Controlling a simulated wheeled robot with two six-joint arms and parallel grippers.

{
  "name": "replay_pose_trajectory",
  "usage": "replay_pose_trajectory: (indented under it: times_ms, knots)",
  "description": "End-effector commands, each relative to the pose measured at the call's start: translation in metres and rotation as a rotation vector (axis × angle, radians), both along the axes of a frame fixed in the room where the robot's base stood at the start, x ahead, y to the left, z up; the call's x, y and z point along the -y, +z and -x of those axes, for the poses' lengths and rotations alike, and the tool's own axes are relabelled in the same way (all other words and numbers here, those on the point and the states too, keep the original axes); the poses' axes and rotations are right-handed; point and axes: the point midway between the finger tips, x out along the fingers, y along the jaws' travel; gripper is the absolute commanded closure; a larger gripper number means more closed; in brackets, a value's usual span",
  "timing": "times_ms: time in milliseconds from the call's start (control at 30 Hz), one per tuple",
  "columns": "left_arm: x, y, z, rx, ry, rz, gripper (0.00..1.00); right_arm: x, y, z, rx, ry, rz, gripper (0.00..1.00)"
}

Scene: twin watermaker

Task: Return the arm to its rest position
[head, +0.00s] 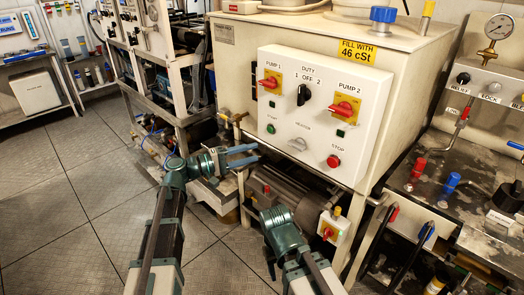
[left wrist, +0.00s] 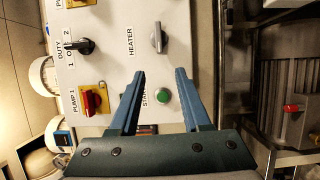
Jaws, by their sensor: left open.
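My left gripper (head: 257,151) is open and empty, in front of the lower left part of the white control panel (head: 318,118). In the left wrist view its two blue fingers (left wrist: 160,73) are spread, with the green start button (left wrist: 162,96) showing between them. I cannot tell whether a finger touches the panel. My left arm (head: 165,225) reaches up from the bottom of the head view. Part of my right arm (head: 283,235) shows at bottom centre, but no right gripper fingers are visible.
The panel carries the pump 1 switch (head: 270,84), duty switch (head: 303,95), pump 2 switch (head: 343,109), heater knob (head: 298,144) and red stop button (head: 333,161). A motor (head: 285,195) sits below. Valves and a gauge (head: 498,27) stand right. Floor (head: 60,210) is clear left.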

Motion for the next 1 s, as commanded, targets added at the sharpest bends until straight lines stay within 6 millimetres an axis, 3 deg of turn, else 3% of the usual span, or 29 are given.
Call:
replay_pose_trajectory:
  times_ms: [267, 567, 667, 800, 900, 1000]
  knots:
    - [-0.009, 0.000, 0.004, 0.000, 0.000, 0.000, 0.53, 0.000, 0.000, 0.000, 0.000, 0.000, 0.000, 0.47]
    - [0.000, -0.008, 0.012, -0.005, -0.019, -0.036, 0.53, 0.000, 0.000, 0.000, 0.000, 0.000, 0.000, 0.47]
    - [0.023, -0.033, 0.035, -0.018, -0.077, -0.154, 0.53, 0.000, 0.000, 0.000, 0.000, 0.000, 0.000, 0.47]
    - [0.059, -0.093, 0.092, -0.045, -0.214, -0.441, 0.53, 0.000, 0.000, 0.000, 0.000, 0.000, 0.000, 0.47]
    - [0.067, -0.135, 0.134, -0.062, -0.313, -0.668, 0.53, 0.000, 0.000, 0.000, 0.000, 0.000, 0.000, 0.47]
    - [0.062, -0.171, 0.174, -0.074, -0.404, -0.895, 0.53, 0.000, 0.000, 0.000, 0.000, 0.000, 0.000, 0.47]
